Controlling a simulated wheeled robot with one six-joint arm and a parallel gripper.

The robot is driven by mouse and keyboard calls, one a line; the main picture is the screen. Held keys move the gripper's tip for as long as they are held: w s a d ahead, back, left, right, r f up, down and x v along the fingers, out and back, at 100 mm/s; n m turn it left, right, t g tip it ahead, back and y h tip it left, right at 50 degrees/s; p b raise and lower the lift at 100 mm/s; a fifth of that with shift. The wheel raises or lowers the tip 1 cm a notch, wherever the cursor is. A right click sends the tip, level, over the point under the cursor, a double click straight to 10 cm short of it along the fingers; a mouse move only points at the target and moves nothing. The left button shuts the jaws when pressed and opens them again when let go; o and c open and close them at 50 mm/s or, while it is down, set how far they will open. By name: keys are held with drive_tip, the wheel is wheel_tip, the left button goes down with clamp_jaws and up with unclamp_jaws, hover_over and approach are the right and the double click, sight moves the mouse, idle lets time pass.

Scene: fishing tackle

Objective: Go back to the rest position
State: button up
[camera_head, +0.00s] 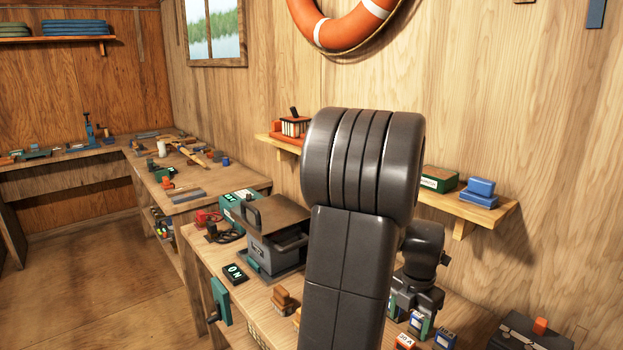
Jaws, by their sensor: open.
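My dark arm rises in the middle of the camera_head view and hides part of the workbench (212,262) and wall behind it. My gripper (413,312) shows to the right of the arm, pointing down over the bench's right part. It is open, and I see nothing held in it. Small boxes (417,324) marked with labels stand close by its fingers; I cannot tell whether they touch.
A wall shelf (465,208) holds green and blue boxes. Open floor (110,285) lies left.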

sight(406, 340)
wheel_tip(406, 340, down, 9)
drive_tip(key=shift+r, duration=0.45)
drive_tip(key=shift+f, duration=0.25)
